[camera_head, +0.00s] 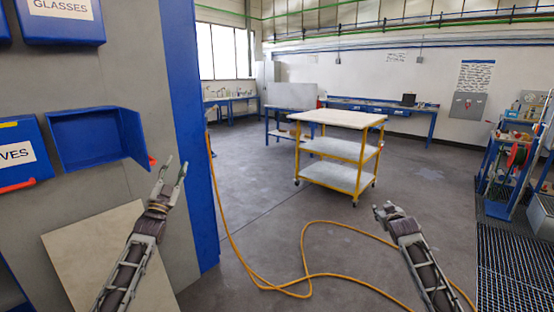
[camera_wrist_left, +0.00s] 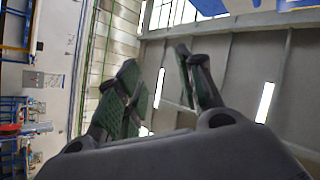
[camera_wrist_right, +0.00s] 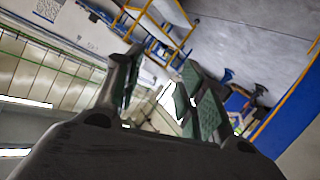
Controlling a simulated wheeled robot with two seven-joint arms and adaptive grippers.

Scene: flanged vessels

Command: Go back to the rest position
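My left gripper (camera_head: 175,168) is raised in front of the grey wall panel, with its fingertips pointing up. Its two fingers stand apart with nothing between them, as the left wrist view (camera_wrist_left: 160,85) also shows. My right gripper (camera_head: 384,209) is held over the open floor at the right of the head view, its fingers small there. The right wrist view shows its fingers (camera_wrist_right: 160,85) apart and empty. Neither gripper touches anything that I can see. No flanged vessel can be made out in any view.
An open blue bin (camera_head: 85,138) is on the wall panel left of my left gripper. A blue post (camera_head: 187,110) edges the panel. A yellow-framed cart (camera_head: 340,118) stands farther off. A yellow hose (camera_head: 303,270) lies on the floor. Workbenches (camera_head: 505,150) stand at right.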

